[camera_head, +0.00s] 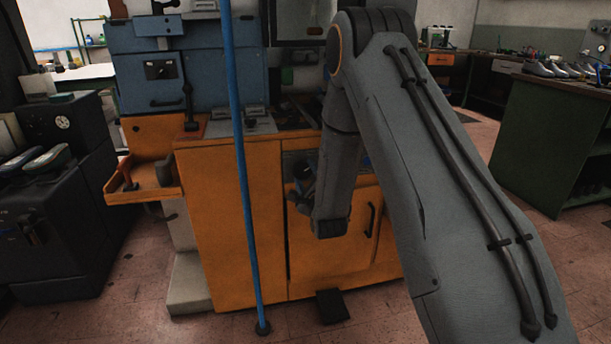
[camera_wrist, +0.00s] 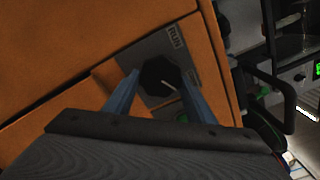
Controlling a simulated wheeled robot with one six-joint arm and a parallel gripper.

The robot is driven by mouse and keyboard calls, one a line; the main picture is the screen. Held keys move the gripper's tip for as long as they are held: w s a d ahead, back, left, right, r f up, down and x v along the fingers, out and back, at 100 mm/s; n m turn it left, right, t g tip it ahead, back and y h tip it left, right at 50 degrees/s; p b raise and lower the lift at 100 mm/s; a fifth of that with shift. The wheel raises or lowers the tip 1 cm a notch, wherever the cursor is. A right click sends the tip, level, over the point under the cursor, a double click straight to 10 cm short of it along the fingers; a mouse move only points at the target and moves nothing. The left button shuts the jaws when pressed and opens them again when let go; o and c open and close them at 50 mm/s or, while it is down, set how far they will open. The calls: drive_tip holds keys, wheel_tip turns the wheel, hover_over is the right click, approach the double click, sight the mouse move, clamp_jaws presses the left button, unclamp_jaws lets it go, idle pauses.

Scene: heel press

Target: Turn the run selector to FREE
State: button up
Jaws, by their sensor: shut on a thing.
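The run selector (camera_wrist: 156,73) is a dark, many-sided knob with a white pointer line, on a grey plate (camera_wrist: 160,45) lettered RUN. In the wrist view the pointer slants to the right and slightly down. My gripper (camera_wrist: 159,77) has one blue finger on each side of the knob and is shut on it. I cannot read a FREE label. In the head view my gripper (camera_head: 303,180) is at the orange cabinet's front, where my arm and hand hide the knob.
The orange press cabinet (camera_head: 225,220) carries a blue machine (camera_head: 150,60). A blue upright pole (camera_head: 242,170) stands in front, left of my arm. A black pedal (camera_head: 331,307) lies on the floor. A green bench (camera_head: 550,130) stands at right. A dark cabinet (camera_head: 60,220) stands at left.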

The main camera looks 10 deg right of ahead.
drive_tip(key=o, duration=1)
drive_tip(key=shift+o, duration=0.2)
drive_tip(key=s, duration=0.8)
drive_tip(key=shift+w, duration=0.1)
